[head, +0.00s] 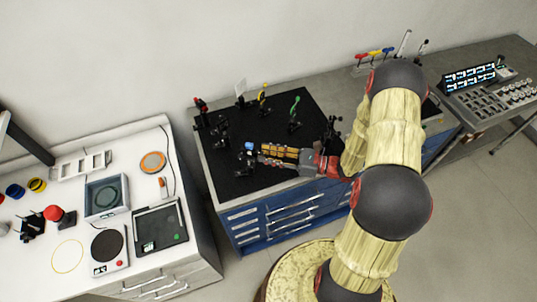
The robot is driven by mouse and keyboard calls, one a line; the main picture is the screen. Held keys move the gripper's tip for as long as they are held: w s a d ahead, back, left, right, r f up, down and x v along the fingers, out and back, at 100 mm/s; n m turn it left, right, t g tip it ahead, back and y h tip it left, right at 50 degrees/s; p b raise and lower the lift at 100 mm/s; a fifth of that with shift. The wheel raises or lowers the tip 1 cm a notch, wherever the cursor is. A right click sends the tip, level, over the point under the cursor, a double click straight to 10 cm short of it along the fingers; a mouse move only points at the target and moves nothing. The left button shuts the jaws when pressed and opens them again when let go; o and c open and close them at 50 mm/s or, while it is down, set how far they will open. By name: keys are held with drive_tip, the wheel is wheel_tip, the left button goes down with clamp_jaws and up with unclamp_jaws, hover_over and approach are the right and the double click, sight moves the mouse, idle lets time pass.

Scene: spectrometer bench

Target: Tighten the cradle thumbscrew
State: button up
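My gripper (261,154) reaches in from the right, low over the front part of the black breadboard (250,182). Its yellow and black fingers point left. At this size I cannot tell whether they are open or shut, or whether they touch anything. A small mount with a blue-white face (249,146) stands just beyond the fingertips. I cannot make out which part is the cradle or its thumbscrew; either may be among the small dark mounts or hidden by my gripper.
Mounts with red (201,104), yellow (262,95) and green (295,105) parts stand toward the board's back. A white bench (190,262) with instruments lies left, across a gap. A grey console (485,95) stands right. Coloured-handled tools (374,53) stand at the back.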

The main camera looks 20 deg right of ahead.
drive_tip(key=v, duration=1.2)
idle(0.4)
